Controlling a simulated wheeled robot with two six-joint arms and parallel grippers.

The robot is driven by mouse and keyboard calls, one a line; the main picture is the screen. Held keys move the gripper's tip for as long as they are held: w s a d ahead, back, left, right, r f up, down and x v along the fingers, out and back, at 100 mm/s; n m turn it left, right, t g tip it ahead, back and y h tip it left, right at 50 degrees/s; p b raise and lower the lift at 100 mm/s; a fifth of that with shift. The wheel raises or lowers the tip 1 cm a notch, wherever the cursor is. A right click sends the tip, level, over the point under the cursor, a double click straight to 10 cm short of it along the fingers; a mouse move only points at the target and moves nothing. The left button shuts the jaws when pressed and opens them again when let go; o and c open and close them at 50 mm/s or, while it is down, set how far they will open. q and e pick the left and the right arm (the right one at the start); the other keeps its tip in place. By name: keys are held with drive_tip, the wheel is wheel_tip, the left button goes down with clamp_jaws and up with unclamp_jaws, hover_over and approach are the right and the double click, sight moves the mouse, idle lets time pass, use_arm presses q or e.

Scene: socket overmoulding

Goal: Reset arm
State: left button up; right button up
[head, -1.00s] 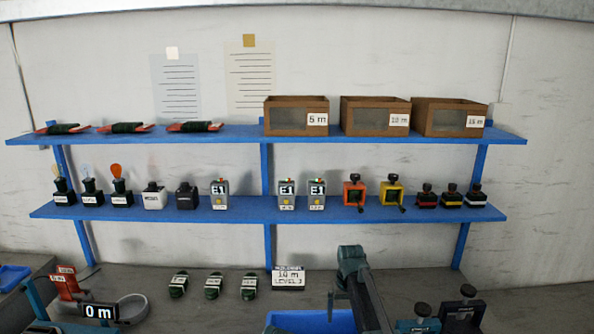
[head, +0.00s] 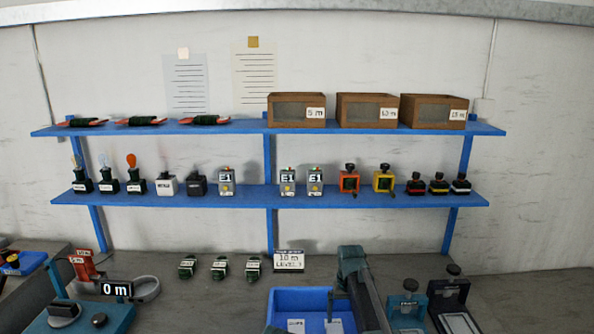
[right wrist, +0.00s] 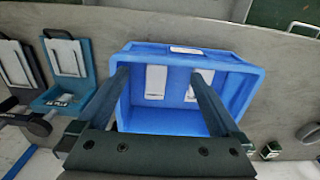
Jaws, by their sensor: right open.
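My right gripper (right wrist: 160,76) is open in the right wrist view, its two dark fingers apart with nothing between them. It hangs above a blue bin (right wrist: 187,121), which also shows in the head view (head: 285,300). Two white labelled pieces (right wrist: 156,82) lie inside the bin. In the head view my right arm rises from the bottom edge, in front of the bin's right part, and hides some of it. My left gripper is in neither view.
Clamp-like fixtures (head: 407,309) stand right of the bin. A teal device (head: 110,318) is at left. Blue shelves (head: 350,200) hold sockets, bulbs and brown boxes (head: 367,112).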

drive_tip(key=s+a+f+n+b, duration=0.1)
drive_tip(key=s+a+f+b, duration=0.2)
drive_tip(key=s, duration=0.6)
drive_tip(key=s+a+f+n+b, duration=0.1)
drive_tip(key=s+a+f+b, duration=0.1)
drive_tip(key=s, duration=0.8)
drive_tip(key=s+a+f+n+h+b, duration=0.1)
drive_tip(key=s+a+f+b, duration=0.2)
drive_tip(key=s, duration=0.6)
drive_tip(key=shift+s+a+f+n+b, duration=0.25)
drive_tip(key=shift+a+f+n+b, duration=0.1)
drive_tip(key=shift+f+b, duration=0.65)
drive_tip(key=shift+d, duration=0.1)
